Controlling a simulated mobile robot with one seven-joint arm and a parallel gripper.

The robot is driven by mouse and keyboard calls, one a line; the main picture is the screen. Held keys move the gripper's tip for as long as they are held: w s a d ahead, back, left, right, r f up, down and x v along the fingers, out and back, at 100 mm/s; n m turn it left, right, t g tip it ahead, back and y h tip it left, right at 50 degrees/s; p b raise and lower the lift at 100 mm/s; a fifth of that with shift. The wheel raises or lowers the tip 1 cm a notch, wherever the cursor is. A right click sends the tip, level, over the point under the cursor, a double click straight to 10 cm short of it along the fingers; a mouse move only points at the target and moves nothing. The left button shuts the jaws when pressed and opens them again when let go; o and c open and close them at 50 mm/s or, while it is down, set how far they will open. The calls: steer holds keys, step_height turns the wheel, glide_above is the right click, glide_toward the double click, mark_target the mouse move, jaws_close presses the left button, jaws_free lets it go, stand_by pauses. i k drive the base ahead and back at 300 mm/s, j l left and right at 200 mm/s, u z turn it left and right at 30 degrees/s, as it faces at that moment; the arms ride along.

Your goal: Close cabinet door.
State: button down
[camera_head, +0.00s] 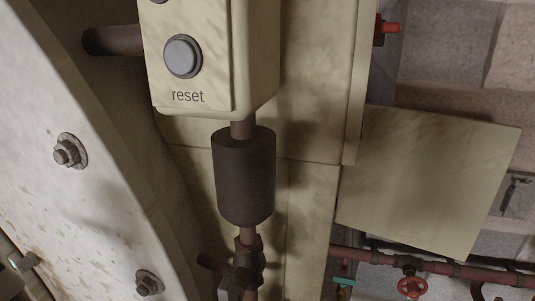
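A flat cream panel (430,180), which looks like the cabinet door, stands out to the right of a tall cream cabinet body (310,95). Its left edge meets the cabinet's right side, and it appears swung open. Its hinge and any handle cannot be made out. The cabinet's inside is not visible from here. My gripper is not in view, so its place relative to the door cannot be told.
A cream box with a grey reset button (182,56) hangs in front of the cabinet, above a dark cylinder (245,177) on a pipe. A large pale bolted drum (75,200) fills the left. Red pipes with a valve wheel (412,287) run below the panel. A stone wall (450,50) stands behind.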

mark_target(430, 182)
steer(key=l+u, duration=0.1)
steer(key=u, duration=0.35)
steer(key=l+u, duration=0.1)
steer(key=u, duration=0.4)
steer(key=l+u, duration=0.1)
steer(key=u, duration=0.35)
steer(key=k+u, duration=0.1)
steer(key=u, duration=0.4)
steer(key=k+l+u, duration=0.1)
steer(key=u, duration=0.85)
steer(key=k+u, duration=0.15)
steer(key=u, duration=0.3)
steer(key=k+l, duration=0.15)
steer(key=k, duration=0.2)
steer(key=z, duration=0.45)
steer(key=k+z, duration=0.15)
steer(key=z, duration=0.35)
steer(key=l+z, duration=0.1)
steer(key=z, duration=0.85)
steer(key=k+l+z, duration=0.1)
steer(key=z, duration=0.35)
steer(key=l+z, duration=0.15)
steer(key=z, duration=0.35)
steer(key=l+z, duration=0.1)
steer(key=z, duration=0.35)
